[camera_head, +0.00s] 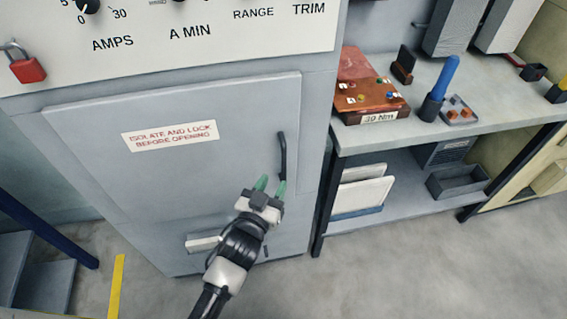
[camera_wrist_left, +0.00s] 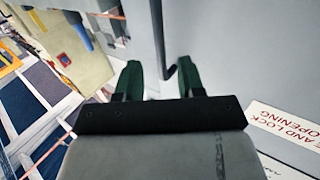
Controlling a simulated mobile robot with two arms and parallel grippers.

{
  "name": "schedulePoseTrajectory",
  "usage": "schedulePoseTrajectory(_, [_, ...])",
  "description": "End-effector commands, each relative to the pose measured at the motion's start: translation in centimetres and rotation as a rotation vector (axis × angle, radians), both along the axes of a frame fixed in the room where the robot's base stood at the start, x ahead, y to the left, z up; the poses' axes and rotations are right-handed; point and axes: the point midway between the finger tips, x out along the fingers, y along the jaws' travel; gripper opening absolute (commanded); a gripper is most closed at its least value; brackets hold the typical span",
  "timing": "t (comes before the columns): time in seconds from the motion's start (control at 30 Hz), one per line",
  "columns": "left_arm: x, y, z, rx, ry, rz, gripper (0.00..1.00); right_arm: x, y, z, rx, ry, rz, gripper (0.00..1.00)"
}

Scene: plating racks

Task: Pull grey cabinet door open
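The grey cabinet door (camera_head: 90,175) is shut, with a red-lettered label (camera_head: 170,136) on it. Its black upright bar handle (camera_head: 283,150) is near the door's right edge. My left gripper (camera_head: 270,184) has green fingertips that stand apart, just below and left of the handle's lower end. In the left wrist view the fingers (camera_wrist_left: 159,75) are spread with nothing held between them. The dark handle (camera_wrist_left: 156,30) shows ahead, its end near the right finger; I cannot tell whether they touch. My right gripper is in neither view.
A workbench (camera_head: 350,138) stands right of the cabinet, with a brown block (camera_head: 365,85), a blue-handled tool (camera_head: 446,78) and a lower shelf. A red padlock (camera_head: 27,70) hangs upper left. Steps (camera_head: 45,285) stand at lower left. The floor (camera_head: 340,270) in front is clear.

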Motion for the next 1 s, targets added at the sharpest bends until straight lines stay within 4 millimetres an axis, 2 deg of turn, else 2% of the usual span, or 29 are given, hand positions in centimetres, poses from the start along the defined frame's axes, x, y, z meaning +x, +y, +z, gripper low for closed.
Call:
schedulePoseTrajectory(0.1, [2.4,-0.9,0.2,0.0,-0.001,0.0,0.39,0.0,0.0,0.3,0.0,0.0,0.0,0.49])
schedulePoseTrajectory(0.33, [5.6,-2.1,0.0,-0.001,0.0,0.001,0.39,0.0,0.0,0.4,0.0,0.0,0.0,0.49])
schedulePoseTrajectory(0.5, [6.6,-2.4,0.0,0.001,0.001,0.0,0.39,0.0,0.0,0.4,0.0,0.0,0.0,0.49])
schedulePoseTrajectory(0.77, [6.7,-2.5,-0.1,0.001,0.002,0.001,0.39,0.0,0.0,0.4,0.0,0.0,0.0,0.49])
schedulePoseTrajectory(0.87, [6.7,-2.5,-0.1,0.001,0.002,0.001,0.26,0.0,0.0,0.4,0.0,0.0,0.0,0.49])
schedulePoseTrajectory(1.0, [6.7,-2.5,-0.1,0.001,0.002,0.001,0.05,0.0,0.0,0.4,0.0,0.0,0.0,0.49])
